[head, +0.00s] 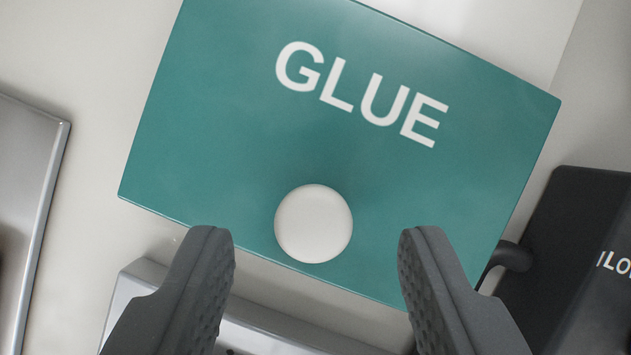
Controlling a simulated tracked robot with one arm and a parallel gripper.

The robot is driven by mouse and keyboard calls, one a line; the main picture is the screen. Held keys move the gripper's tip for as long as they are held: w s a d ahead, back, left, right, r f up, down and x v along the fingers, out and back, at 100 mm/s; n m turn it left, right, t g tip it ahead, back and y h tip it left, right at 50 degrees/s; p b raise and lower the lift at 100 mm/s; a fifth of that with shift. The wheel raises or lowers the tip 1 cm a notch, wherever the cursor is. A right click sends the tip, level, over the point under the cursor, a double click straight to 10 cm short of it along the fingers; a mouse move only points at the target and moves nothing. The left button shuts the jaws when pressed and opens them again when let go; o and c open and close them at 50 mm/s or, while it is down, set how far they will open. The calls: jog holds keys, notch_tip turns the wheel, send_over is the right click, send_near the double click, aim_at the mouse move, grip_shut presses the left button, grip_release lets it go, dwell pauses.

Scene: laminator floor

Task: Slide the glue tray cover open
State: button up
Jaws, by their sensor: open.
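The glue tray cover (215,100) is a teal plate with white "GLUE" lettering. It lies tilted across the middle of the head view. A round, off-white knob (313,224) stands near its lower edge. My gripper (316,240) is open, with one dark finger on each side of the knob. There is a clear gap between each finger and the knob, so neither visibly touches it. I cannot tell how far the fingertips are above the cover. What lies under the cover is hidden.
A black block (580,260) with partly cut-off white lettering stands at the right, close to the cover's edge. A silver metal panel (30,190) is at the far left. A grey metal edge (270,332) runs below the cover, partly behind my fingers.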

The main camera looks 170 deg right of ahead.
jog(key=shift+w+a+f, duration=0.1)
jog(key=shift+w+f, duration=0.15)
jog(key=shift+f, duration=0.45)
